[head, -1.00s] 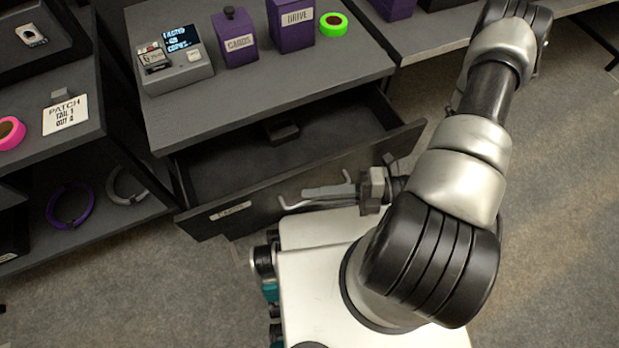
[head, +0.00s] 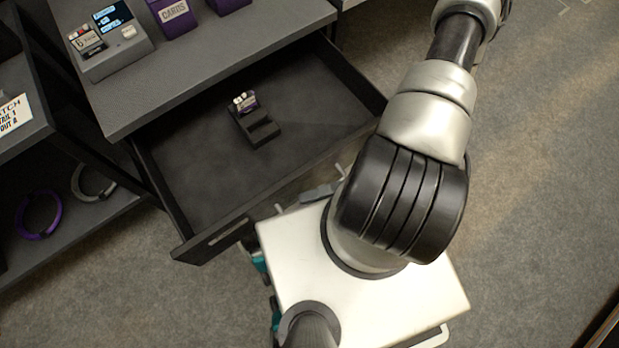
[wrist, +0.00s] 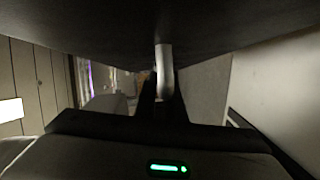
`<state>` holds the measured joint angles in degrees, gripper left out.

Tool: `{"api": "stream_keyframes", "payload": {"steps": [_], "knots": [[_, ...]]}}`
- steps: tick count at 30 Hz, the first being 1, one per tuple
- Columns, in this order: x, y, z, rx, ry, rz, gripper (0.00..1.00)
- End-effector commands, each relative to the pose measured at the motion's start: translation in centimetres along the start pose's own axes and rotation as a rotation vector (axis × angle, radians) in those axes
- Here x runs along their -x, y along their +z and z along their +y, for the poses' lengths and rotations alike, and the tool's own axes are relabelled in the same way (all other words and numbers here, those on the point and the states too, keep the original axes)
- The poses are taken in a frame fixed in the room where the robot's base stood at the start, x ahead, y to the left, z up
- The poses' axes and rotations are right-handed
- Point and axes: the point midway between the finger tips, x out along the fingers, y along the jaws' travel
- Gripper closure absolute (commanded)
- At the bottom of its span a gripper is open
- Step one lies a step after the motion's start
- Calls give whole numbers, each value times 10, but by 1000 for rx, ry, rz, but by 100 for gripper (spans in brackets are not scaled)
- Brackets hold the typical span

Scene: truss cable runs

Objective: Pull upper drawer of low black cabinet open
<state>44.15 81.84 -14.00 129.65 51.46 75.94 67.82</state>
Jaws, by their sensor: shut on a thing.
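The low black cabinet (head: 200,75) has its upper drawer (head: 215,170) pulled well out, with the drawer floor widely exposed. The drawer's handle (head: 278,208) shows only in short pale pieces at the front. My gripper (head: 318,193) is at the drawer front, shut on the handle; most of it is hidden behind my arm. In the wrist view, a pale piece of the handle (wrist: 164,72) runs down from the dark drawer front (wrist: 90,25) to between my fingers.
A small black holder (head: 256,127) with a cartridge-like piece lies in the drawer. A grey device (head: 112,50) and purple boxes (head: 175,15) stand on the cabinet top. A shelf with a purple ring (head: 40,215) is at left. Open floor (head: 540,150) lies at right.

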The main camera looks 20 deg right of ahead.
Motion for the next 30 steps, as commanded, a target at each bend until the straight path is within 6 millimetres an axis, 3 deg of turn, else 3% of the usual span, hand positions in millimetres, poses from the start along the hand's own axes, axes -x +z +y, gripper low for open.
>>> {"api": "stream_keyframes", "payload": {"steps": [12,13,16,30], "knots": [[2,-1,0,1,-1,-2,100],[2,-1,0,1,-1,-2,86],[1,-1,0,1,-1,-2,72],[1,-1,0,0,0,0,72]]}}
